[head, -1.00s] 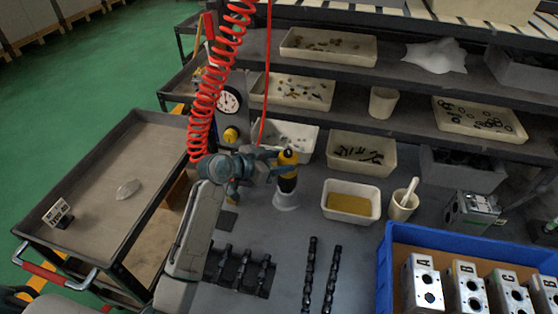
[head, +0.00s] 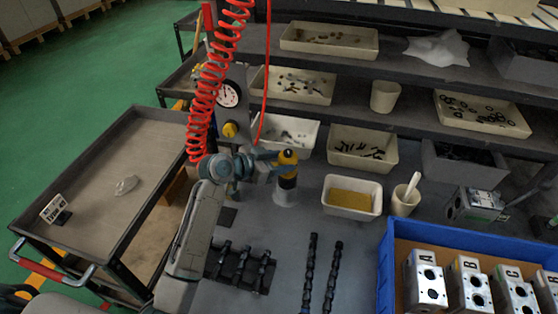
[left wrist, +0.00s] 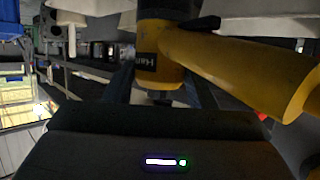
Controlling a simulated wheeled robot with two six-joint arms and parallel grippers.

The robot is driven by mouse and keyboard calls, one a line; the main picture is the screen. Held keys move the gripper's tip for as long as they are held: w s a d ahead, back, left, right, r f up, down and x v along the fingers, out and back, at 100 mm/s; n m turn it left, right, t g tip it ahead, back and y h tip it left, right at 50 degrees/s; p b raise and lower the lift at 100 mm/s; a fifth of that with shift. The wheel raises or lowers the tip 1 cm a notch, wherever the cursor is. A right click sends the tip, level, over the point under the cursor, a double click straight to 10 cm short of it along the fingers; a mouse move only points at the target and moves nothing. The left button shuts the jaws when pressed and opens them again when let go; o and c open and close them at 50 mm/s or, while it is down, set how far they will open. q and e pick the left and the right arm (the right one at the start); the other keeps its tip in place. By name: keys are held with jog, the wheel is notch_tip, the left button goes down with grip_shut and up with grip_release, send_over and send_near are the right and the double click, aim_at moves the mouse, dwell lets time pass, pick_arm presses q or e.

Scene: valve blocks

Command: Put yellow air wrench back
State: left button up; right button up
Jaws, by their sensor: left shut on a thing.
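The yellow air wrench (head: 288,158) stands upright on the grey bench, its lower end at a pale round holder (head: 285,196). My left gripper (head: 276,166) is shut on the wrench near its upper part. In the left wrist view the yellow wrench (left wrist: 240,70) fills the upper right, with its dark labelled collar between the fingers. A red air hose (head: 265,80) hangs down close to the wrench. Whether the wrench's lower end rests fully in the holder is hard to tell. My right gripper is not in view.
A cream bin of yellow material (head: 352,197) and a cup with a pestle (head: 405,200) stand to the right. A blue crate (head: 470,245) holds lettered valve blocks. Dark shafts (head: 320,270) lie in front. A red coiled hose (head: 205,105) hangs left. Shelves with bins stand behind.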

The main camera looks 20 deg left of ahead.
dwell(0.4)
pick_arm(q)
jog(key=o, duration=1.4)
jog(key=shift+s, duration=0.1)
jog(key=shift+f, duration=0.3)
jog(key=shift+b+v, duration=1.7)
jog(key=shift+v, duration=3.8)
jog(key=shift+r, duration=0.2)
